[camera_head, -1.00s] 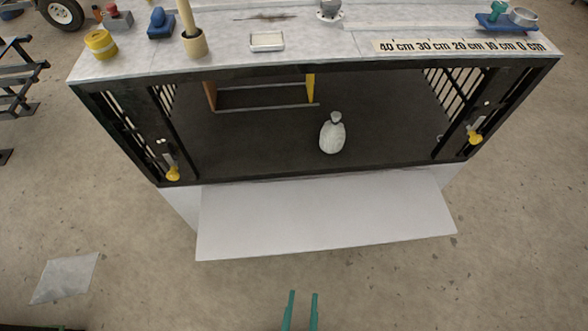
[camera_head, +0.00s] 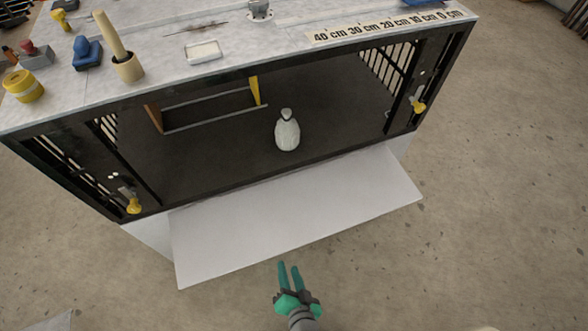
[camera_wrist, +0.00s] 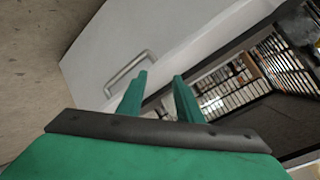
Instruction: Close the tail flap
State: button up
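The tail flap (camera_head: 290,220) is a pale grey panel. It hangs folded down and outward along the lower front edge of a dark, open-fronted box (camera_head: 150,215). My gripper (camera_head: 288,265) has green fingers, open with a narrow gap and nothing between them. It is in front of the flap's outer edge, near its middle. In the wrist view the flap (camera_wrist: 150,40) lies beyond the fingertips (camera_wrist: 158,82), and a metal bar handle (camera_wrist: 128,75) shows on its face. Contact between fingers and flap cannot be made out.
A white bottle-like object (camera_head: 287,132) stands inside the box near the opening. Yellow latches (camera_head: 134,205) (camera_head: 419,106) sit at both sides. The top carries a yellow roll (camera_head: 23,86), a cup with a rod (camera_head: 128,68) and a ruler strip (camera_head: 385,27). The floor in front is clear.

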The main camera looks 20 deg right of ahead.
aim_at(290, 248)
jog(key=w+d+m, duration=0.1)
jog(key=w, duration=0.1)
jog(key=w+d+y, duration=0.1)
jog(key=w, duration=0.1)
jog(key=w+f+m, duration=0.1)
jog(key=w, duration=0.2)
jog(key=shift+w+d+m+t+y, duration=0.1)
jog(key=shift+d+m+t+y, duration=0.2)
jog(key=shift+d+y, duration=0.1)
jog(key=shift+m+t+y, duration=0.4)
jog(key=shift+t+y, duration=0.1)
jog(key=shift+y, duration=0.2)
jog(key=w+r, duration=0.1)
jog(key=w+d, duration=0.1)
jog(key=w+r, duration=0.1)
jog(key=shift+d+r, duration=0.25)
jog(key=shift+r, duration=0.05)
jog(key=w+d+r+t+y, duration=0.4)
jog(key=w+d+r+y, duration=0.15)
jog(key=d+r, duration=0.65)
jog(key=a+x, duration=0.1)
jog(key=x, duration=1)
jog(key=shift+s+r, duration=0.35)
jog(key=shift+a, duration=0.1)
grip_shut()
